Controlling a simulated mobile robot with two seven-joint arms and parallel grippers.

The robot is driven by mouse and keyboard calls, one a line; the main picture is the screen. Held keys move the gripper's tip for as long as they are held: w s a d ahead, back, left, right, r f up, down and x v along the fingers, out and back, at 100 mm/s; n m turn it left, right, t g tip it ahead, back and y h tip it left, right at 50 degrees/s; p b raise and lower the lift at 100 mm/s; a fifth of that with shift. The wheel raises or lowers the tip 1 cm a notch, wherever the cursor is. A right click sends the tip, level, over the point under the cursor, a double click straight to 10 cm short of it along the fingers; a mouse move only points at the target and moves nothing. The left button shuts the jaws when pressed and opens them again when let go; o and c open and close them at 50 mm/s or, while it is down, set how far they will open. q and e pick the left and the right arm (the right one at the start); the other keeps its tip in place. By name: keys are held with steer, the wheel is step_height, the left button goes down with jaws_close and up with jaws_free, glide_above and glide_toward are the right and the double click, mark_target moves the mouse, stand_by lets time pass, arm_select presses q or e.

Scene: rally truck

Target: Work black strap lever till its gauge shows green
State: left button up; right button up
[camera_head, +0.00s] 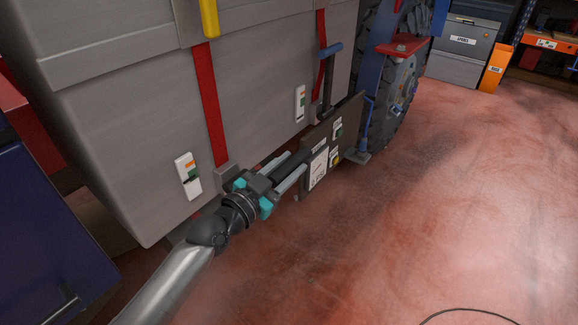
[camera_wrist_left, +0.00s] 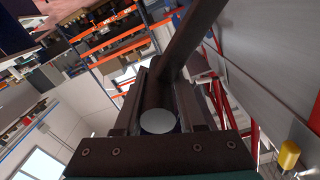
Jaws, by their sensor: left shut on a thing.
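My left gripper (camera_head: 288,168) is low beside the grey load box, shut on a dark bar that looks like the black strap lever. In the left wrist view the black lever (camera_wrist_left: 192,40) runs down from the upper right, and its round grey end sits between the fingers (camera_wrist_left: 158,110). In the head view the gripper and arm largely hide the lever. I cannot tell which belongs to the black lever.
A yellow lever (camera_head: 209,18) hangs on a red strap (camera_head: 211,105). A blue-handled lever (camera_head: 329,62) stands above the dark board. The big wheel (camera_head: 402,95) and blue frame are beyond. The reddish floor (camera_head: 450,190) at right is mostly clear.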

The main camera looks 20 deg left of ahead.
arm_select(q)
steer(key=shift+d+f, duration=0.1)
jaws_close()
stand_by(0.8)
